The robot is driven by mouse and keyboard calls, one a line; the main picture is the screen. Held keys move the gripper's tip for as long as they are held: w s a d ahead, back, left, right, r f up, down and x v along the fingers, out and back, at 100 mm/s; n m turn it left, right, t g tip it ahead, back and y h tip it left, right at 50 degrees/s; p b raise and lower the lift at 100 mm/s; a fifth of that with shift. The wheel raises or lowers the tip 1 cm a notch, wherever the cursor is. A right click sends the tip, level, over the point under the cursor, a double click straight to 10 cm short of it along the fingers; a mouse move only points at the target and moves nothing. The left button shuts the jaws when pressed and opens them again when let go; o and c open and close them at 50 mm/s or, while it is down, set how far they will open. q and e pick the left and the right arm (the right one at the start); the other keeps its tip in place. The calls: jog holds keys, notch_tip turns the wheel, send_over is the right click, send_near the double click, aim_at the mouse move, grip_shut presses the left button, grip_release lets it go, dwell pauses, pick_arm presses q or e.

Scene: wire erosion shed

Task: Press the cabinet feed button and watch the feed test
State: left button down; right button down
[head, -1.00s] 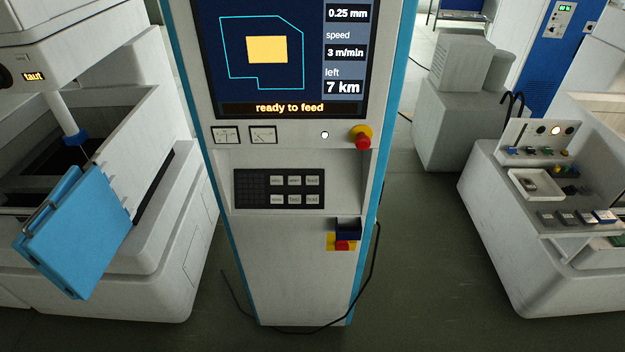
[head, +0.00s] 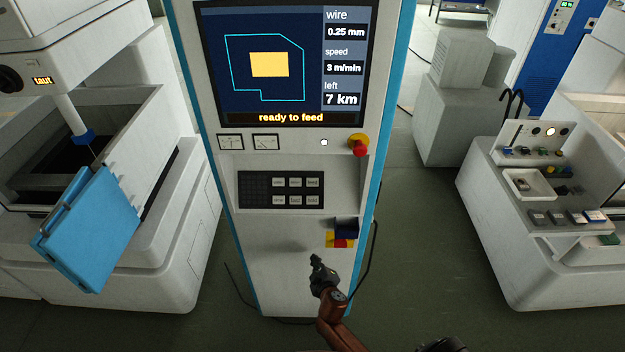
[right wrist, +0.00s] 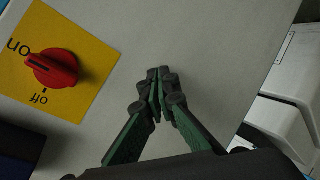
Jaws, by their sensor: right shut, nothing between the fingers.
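The cabinet (head: 300,232) stands upright in the middle of the head view. Its screen (head: 264,64) reads "ready to feed". Below is a dark keypad (head: 281,190) with two rows of small light keys; their labels are too small to read surely. A white round dot (head: 324,142) is beside the red mushroom knob on yellow (head: 359,146). My right gripper (head: 316,261) is shut and empty, in front of the lower cabinet, below the keypad. In the right wrist view its fingertips (right wrist: 157,80) meet over the bare grey panel. My left gripper is out of view.
A red on/off switch (right wrist: 52,68) on a yellow plate lies left of the fingers in the wrist view. A dark blue box (head: 346,228) juts from the cabinet by it. A machine with a blue folder (head: 88,230) stands left; a bench (head: 545,240) stands right.

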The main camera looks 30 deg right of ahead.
jog(key=w+r+t, duration=0.1)
jog(key=r, duration=0.6)
jog(key=w+r+t+h+p, duration=0.1)
jog(key=r, duration=0.6)
jog(key=w+r+t+h+p, duration=0.1)
jog(key=r, duration=0.6)
jog(key=shift+w+a+r+t, duration=0.1)
jog(key=shift+w+r+t, duration=0.1)
jog(key=shift+r+t, duration=0.1)
jog(key=t+h+p, duration=0.1)
jog(key=t+h, duration=0.1)
send_near(313, 182)
notch_tip(313, 182, up, 8)
jog(key=a, duration=0.2)
jog(key=shift+r, duration=0.1)
jog(key=shift+w+d+f+b, duration=0.65)
jog(key=shift+w+f+b, duration=0.1)
jog(key=shift+w+f, duration=0.2)
jog(key=shift+w+d+f+b, duration=0.6)
jog(key=shift+w+f+b, duration=0.15)
jog(key=shift+w, duration=0.3)
jog(key=shift+w+d+f+b, duration=0.65)
jog(key=shift+w+f+b, duration=0.05)
jog(key=shift+w+f, duration=0.3)
jog(key=shift+r, duration=0.1)
jog(key=shift+w+d+f+b, duration=0.2)
jog(key=shift+w+f+b, duration=0.1)
jog(key=shift+b, duration=0.15)
